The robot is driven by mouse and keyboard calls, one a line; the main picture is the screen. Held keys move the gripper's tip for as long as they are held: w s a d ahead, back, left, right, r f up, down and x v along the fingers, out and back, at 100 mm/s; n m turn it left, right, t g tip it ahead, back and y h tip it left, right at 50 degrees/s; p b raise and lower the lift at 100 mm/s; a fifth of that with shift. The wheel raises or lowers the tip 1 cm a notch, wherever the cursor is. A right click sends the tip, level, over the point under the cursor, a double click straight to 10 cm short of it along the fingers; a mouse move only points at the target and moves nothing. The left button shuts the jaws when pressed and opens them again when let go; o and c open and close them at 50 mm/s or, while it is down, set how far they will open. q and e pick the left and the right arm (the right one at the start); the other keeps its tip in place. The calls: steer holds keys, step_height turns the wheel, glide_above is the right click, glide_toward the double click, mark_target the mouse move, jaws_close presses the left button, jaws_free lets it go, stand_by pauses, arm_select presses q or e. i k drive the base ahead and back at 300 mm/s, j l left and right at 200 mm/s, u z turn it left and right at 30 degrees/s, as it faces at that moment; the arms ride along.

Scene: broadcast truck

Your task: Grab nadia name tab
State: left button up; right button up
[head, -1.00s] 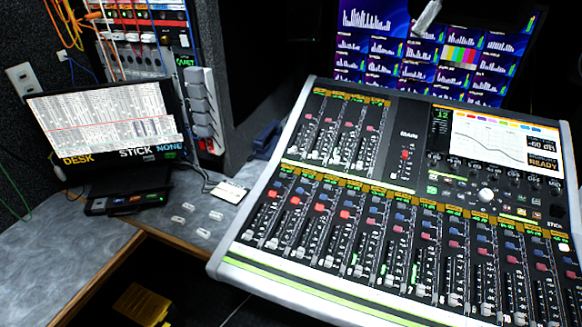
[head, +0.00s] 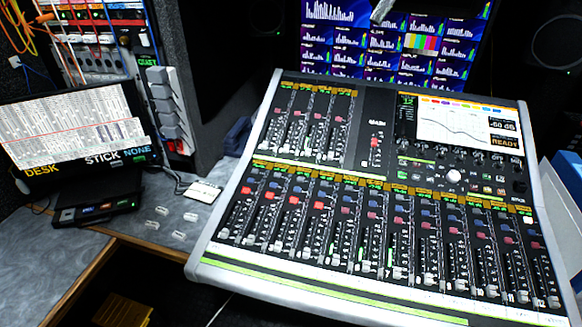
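Several small white tabs (head: 162,211) lie loose on the grey desk, left of the mixing console, in the head view. Any names on them are too small to read, so I cannot tell which is Nadia's. A small white card or pad (head: 203,192) lies just behind them, against the console's left edge. Neither of my grippers is in view.
The large mixing console (head: 230,262) fills the middle and right. A monitor (head: 72,135) and a black box (head: 97,207) stand at the left. The desk has a wooden front edge (head: 82,280); a yellow item (head: 122,312) lies below. Bare desk (head: 30,245) shows at the left.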

mark_target(159, 210)
steer(key=i+j+u, duration=0.15)
steer(key=j, duration=0.2)
steer(key=i+j+u, duration=0.2)
steer(key=j, duration=0.2)
steer(key=i+j+u, duration=0.15)
steer(key=j, duration=0.15)
